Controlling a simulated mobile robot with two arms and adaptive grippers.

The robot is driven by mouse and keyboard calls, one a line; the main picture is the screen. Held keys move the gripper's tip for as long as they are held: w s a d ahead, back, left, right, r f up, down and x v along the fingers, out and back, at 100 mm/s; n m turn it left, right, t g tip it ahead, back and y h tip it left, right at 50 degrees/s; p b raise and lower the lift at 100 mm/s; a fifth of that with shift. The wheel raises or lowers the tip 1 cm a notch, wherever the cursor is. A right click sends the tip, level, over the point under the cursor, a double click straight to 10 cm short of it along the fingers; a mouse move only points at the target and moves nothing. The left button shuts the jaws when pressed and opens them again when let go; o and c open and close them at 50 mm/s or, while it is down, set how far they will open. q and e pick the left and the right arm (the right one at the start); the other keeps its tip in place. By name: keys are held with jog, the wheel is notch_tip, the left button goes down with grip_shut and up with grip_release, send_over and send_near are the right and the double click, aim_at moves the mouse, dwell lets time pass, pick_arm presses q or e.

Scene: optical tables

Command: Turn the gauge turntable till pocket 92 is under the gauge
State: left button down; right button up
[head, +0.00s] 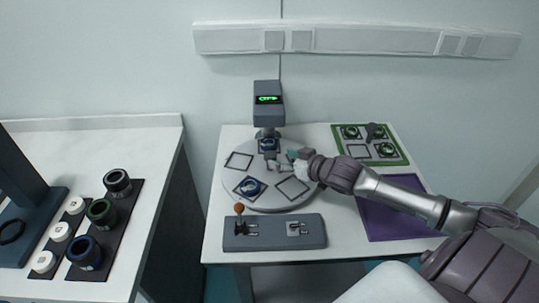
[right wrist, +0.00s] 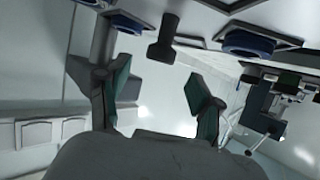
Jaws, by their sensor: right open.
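The round grey gauge turntable (head: 230,185) lies on the table with square-framed pockets on it. One pocket with a blue ring part (head: 250,187) is at the front, and another blue part (head: 269,145) sits below the gauge. An empty pocket (head: 239,161) is at the left, another (head: 292,188) at the front right. Pocket numbers are not legible. The gauge (head: 268,108) stands behind, its display lit green. My right gripper (head: 287,162) is over the turntable's right part. In the right wrist view its jaws (right wrist: 160,100) are apart and empty, near a dark post (right wrist: 164,40).
A grey switch box (head: 275,240) with an orange-knobbed lever stands in front of the turntable. A green tray (head: 370,145) with round parts is at the back right, a purple mat (head: 385,222) at the right. The left table holds dark cups (head: 103,212) and white discs (head: 60,231).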

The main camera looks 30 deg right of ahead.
aim_at(271, 155)
jog(key=x, duration=0.2)
jog(key=shift+w, duration=0.45)
jog(key=shift+x, duration=1.15)
jog(key=shift+w+a+f, duration=0.2)
jog(key=shift+w+f, duration=0.1)
jog(key=shift+w, duration=0.25)
pick_arm(q)
jog(key=shift+w+a+r, duration=0.15)
jog(key=shift+w+r, duration=0.05)
jog(key=shift+r, duration=0.1)
pick_arm(e)
jog(key=shift+c, duration=0.3)
pick_arm(q)
jog(key=shift+w, duration=0.45)
pick_arm(e)
grip_shut()
